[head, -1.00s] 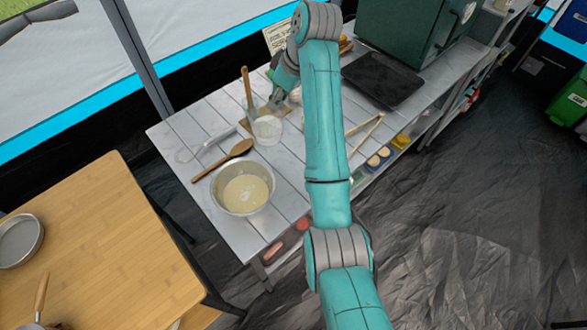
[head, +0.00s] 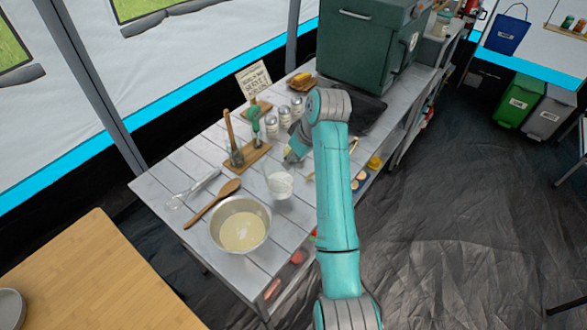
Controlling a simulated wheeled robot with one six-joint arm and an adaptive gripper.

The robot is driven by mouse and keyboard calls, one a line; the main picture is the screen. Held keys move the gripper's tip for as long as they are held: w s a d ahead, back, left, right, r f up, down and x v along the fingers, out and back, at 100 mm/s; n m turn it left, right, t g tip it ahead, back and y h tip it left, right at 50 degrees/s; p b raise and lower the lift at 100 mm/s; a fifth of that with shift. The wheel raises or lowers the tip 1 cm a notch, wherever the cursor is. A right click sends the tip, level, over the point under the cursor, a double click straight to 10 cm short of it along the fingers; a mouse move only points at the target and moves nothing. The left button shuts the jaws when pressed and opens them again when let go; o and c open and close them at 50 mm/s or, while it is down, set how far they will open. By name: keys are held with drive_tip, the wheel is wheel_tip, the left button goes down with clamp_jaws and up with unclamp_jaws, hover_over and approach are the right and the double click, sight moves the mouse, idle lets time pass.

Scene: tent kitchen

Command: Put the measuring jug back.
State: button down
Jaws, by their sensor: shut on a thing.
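The measuring jug (head: 279,187) is a small clear vessel with something white in it. It is at the front right part of the pale slatted table (head: 172,177), to the upper right of the metal bowl of batter (head: 240,228). My gripper (head: 289,160) is at the jug's far side, shut on it. The fingers are small and partly hidden by my arm. I cannot tell whether the jug's base touches the table.
A wooden spoon (head: 212,204) and a whisk (head: 190,190) lie left of the jug. A wooden stand with upright utensils (head: 247,157), several shaker jars (head: 284,117) and a sign card (head: 254,79) are behind. A dark green oven (head: 360,45) stands at the back.

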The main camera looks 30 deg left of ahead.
drive_tip(key=shift+f, duration=1.9)
drive_tip(key=shift+f, duration=0.15)
drive_tip(key=c, duration=0.7)
unclamp_jaws()
drive_tip(key=shift+c, duration=0.2)
